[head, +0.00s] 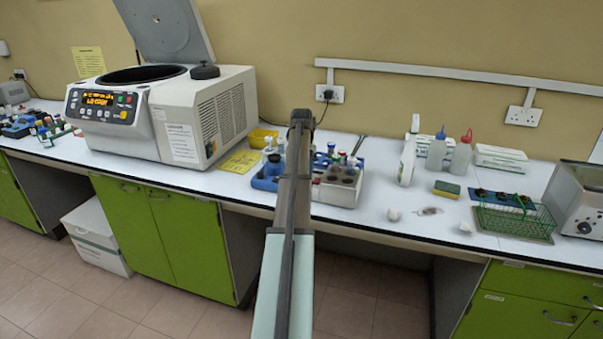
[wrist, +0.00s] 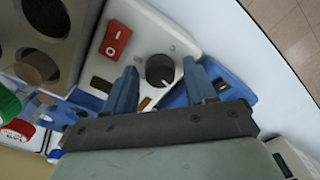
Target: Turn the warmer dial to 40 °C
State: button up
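The warmer is a pale block with round wells, in the head view (head: 338,192) just right of my arm. In the wrist view its white front panel (wrist: 178,38) carries a dark round dial (wrist: 160,70) with a light mark, and a red rocker switch (wrist: 115,39). My gripper (wrist: 163,85) is open and empty, its two blue fingers apart, one to each side of the dial in the picture. I cannot tell how far the fingertips are from the dial. The temperature scale is not readable. In the head view my arm hides the gripper and the dial.
A large centrifuge (head: 165,115) stands further left. Bottles (head: 436,152), a sponge (head: 447,189) and a green wire basket (head: 515,220) are to the right. The bench front edge runs close by the warmer.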

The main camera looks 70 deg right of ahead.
jog(key=c, duration=0.9)
jog(key=shift+m, duration=0.3)
jog(key=m, duration=0.9)
dwell(0.5)
jog(key=o, duration=1)
jog(key=shift+o, duration=0.2)
jog(key=shift+r, duration=0.15)
